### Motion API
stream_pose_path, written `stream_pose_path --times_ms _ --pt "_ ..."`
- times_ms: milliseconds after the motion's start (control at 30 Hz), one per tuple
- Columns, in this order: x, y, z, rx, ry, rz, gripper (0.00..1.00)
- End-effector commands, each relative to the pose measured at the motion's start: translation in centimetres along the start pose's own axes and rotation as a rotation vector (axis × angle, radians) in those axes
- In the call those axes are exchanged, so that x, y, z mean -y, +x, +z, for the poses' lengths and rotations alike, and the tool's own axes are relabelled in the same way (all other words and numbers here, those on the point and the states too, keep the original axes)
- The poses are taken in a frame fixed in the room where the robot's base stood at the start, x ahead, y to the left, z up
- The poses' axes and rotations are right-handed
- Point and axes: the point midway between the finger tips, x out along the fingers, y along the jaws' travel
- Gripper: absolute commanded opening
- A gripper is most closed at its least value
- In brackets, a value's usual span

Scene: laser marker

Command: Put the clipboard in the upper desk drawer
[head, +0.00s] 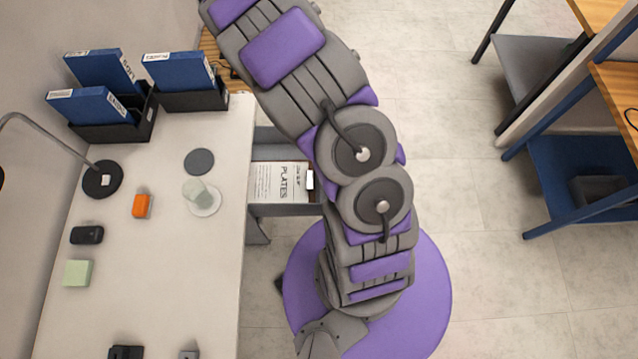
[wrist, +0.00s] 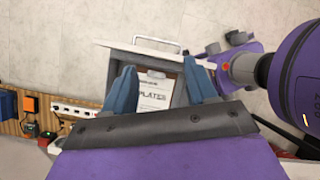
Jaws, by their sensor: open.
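The clipboard (head: 279,182), with a white sheet marked PLATES, lies flat inside the open drawer (head: 285,210) at the desk's right side. The wrist view also shows the clipboard (wrist: 154,95) within the walls of the drawer (wrist: 150,53), whose front panel and handle are at the far end. My gripper (wrist: 159,68) is open, its two blue fingers apart and nothing held between them. The clipboard shows between and beyond the fingers; I cannot tell the height gap. In the head view my gripper is not visible, and my arm covers the drawer's front end.
A blue-framed shelf (head: 560,175) stands at right. Open floor (head: 500,260) lies between.

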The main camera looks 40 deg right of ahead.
Motion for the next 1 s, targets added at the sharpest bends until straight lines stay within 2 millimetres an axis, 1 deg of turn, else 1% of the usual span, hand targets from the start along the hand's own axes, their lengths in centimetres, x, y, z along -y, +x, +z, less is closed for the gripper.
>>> stream_pose_path --times_ms 33,167,200,367,500,567,600,767,800,1000 --pt "1.1 -1.9 0.6 -0.006 0.078 0.004 0.57" --pt "4.1 -5.8 1.6 -0.027 0.279 -0.005 0.57" --pt "5.2 -6.8 1.7 -0.038 0.339 -0.009 0.57" --pt "9.5 -10.9 1.7 -0.088 0.567 -0.029 0.57" --pt "13.7 -13.8 1.1 -0.139 0.746 -0.058 0.57" --pt "15.5 -15.0 0.8 -0.162 0.817 -0.071 0.57" --pt "16.7 -15.7 0.5 -0.178 0.863 -0.084 0.57" --pt "21.8 -18.0 -0.9 -0.242 1.029 -0.137 0.57" --pt "23.2 -18.6 -1.3 -0.258 1.065 -0.153 0.57" --pt "29.4 -20.2 -3.2 -0.319 1.220 -0.235 0.57"
